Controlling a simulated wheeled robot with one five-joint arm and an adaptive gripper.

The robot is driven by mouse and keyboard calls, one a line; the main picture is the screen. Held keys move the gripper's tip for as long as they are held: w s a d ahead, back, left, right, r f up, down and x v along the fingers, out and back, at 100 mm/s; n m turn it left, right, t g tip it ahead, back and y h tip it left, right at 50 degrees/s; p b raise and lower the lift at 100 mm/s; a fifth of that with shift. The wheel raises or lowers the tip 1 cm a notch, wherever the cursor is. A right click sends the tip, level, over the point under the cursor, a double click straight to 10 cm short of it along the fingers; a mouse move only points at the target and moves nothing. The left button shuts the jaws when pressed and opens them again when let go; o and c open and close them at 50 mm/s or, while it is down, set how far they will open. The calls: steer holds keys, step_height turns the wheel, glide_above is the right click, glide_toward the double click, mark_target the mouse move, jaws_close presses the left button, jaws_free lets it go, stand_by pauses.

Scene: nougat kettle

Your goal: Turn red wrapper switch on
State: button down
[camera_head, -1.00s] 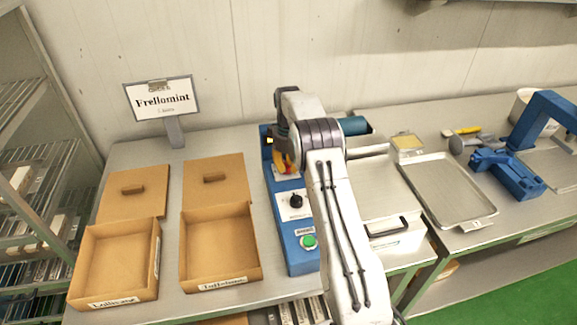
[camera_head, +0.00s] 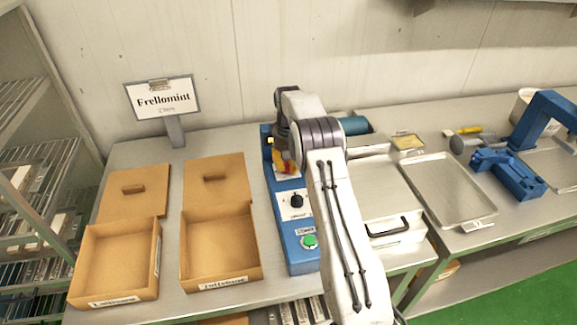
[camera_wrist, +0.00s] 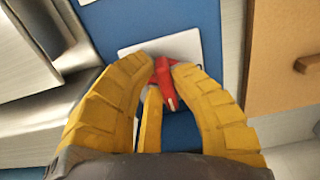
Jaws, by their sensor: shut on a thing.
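The red switch (camera_wrist: 165,86) sits on a white plate (camera_wrist: 186,45) on the blue wrapper machine (camera_wrist: 190,14), seen in the wrist view. My gripper (camera_wrist: 163,78) has its yellow fingers shut on the red switch, one on each side of it. In the head view the blue machine (camera_head: 300,262) stands on the table with a black knob (camera_head: 296,201) and a green button (camera_head: 309,242). There my gripper (camera_head: 284,165) is low over the upper part of the machine, and my arm largely hides the switch.
Two open cardboard boxes (camera_head: 160,262) (camera_head: 262,262) stand left of the machine. A sign (camera_head: 160,98) stands behind them. Right of my arm are a white unit with a black handle (camera_head: 390,228), a metal tray (camera_head: 440,165) and a blue device (camera_head: 515,175).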

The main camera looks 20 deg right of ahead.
steer(key=c, duration=1.1)
jaws_free()
steer(key=shift+f, duration=0.1)
step_height(320, 180, up, 12)
